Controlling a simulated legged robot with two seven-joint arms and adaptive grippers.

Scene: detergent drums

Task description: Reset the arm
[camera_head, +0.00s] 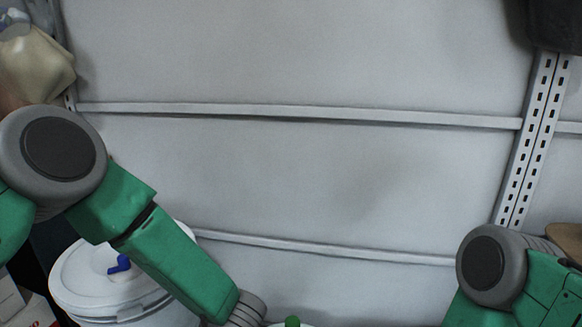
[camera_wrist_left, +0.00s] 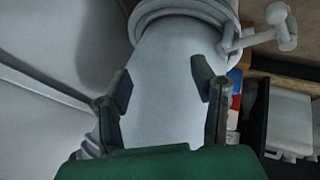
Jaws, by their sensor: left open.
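A white drum (camera_head: 85,285) with a pale lid and a blue piece on top stands at the lower left in the head view, partly behind my left arm. In the left wrist view my left gripper (camera_wrist_left: 161,82) is open, with its two dark fingers spread apart and nothing held. A white drum-like body (camera_wrist_left: 165,85) shows behind and between the fingers; I cannot tell its distance. My left gripper is out of the head view, below its lower edge. Of my right arm only green and grey links show at the lower right; its gripper is out of view.
A green cap (camera_head: 292,321) just shows at the bottom edge. A pale wall with rails (camera_head: 300,112) and a slotted metal upright (camera_head: 530,130) stand behind. A white jointed fitting (camera_wrist_left: 262,35) and a white container (camera_wrist_left: 290,122) are at the right in the wrist view.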

